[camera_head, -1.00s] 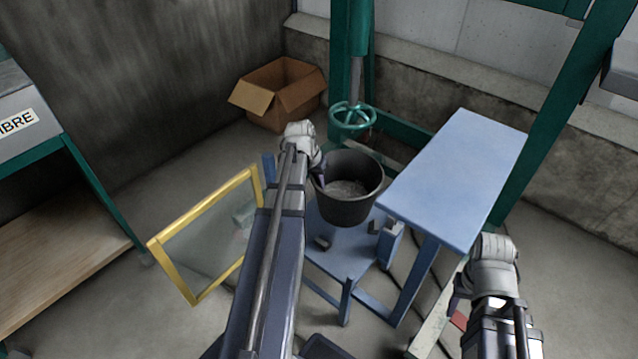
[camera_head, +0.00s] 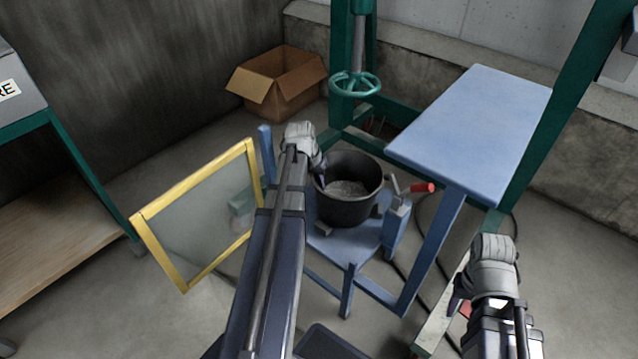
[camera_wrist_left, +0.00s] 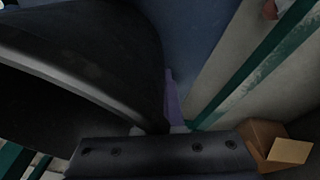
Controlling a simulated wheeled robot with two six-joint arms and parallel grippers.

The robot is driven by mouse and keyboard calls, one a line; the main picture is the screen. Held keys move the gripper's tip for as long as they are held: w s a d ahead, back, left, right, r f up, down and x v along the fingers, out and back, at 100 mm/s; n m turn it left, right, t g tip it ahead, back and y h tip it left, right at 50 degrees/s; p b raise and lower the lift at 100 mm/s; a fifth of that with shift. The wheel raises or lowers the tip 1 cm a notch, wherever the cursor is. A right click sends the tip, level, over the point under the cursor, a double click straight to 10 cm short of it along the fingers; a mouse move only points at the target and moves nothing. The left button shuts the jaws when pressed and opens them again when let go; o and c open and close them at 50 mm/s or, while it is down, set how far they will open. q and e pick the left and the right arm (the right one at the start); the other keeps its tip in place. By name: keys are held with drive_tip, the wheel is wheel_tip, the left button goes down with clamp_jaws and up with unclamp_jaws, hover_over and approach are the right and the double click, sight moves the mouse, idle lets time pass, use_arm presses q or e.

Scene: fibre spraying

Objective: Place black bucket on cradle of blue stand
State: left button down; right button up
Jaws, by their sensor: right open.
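The black bucket (camera_head: 349,206) is upright with grey material inside, directly over the lower seat of the blue stand (camera_head: 340,245). Its base overlaps the cradle area between the blue side posts; I cannot tell whether it touches. My left gripper (camera_head: 320,175) is shut on the bucket's left rim. In the left wrist view the dark bucket wall (camera_wrist_left: 90,60) fills the left side, against the gripper. My right gripper (camera_head: 459,294) is open and empty, low at the right, away from the stand.
A higher blue table top (camera_head: 475,130) stands right of the bucket. A yellow-framed clear panel (camera_head: 160,215) is at the left. A red-ended handle (camera_head: 423,187) sits right of the bucket. Behind are a green handwheel (camera_head: 355,84) and an open cardboard box (camera_head: 280,85).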

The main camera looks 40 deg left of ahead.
use_arm(q)
drive_tip(key=shift+f, duration=0.4)
drive_tip(key=c, duration=1.5)
unclamp_jaws()
drive_tip(key=shift+f, duration=0.1)
drive_tip(key=o, duration=0.5)
drive_tip(key=shift+c, duration=0.2)
drive_tip(key=d+p+v, duration=0.1)
drive_tip(key=p+v, duration=1)
drive_tip(key=v, duration=0.1)
drive_tip(key=shift+a+r+p, duration=0.25)
drive_tip(key=shift+a+p, duration=0.05)
drive_tip(key=shift+a, duration=0.15)
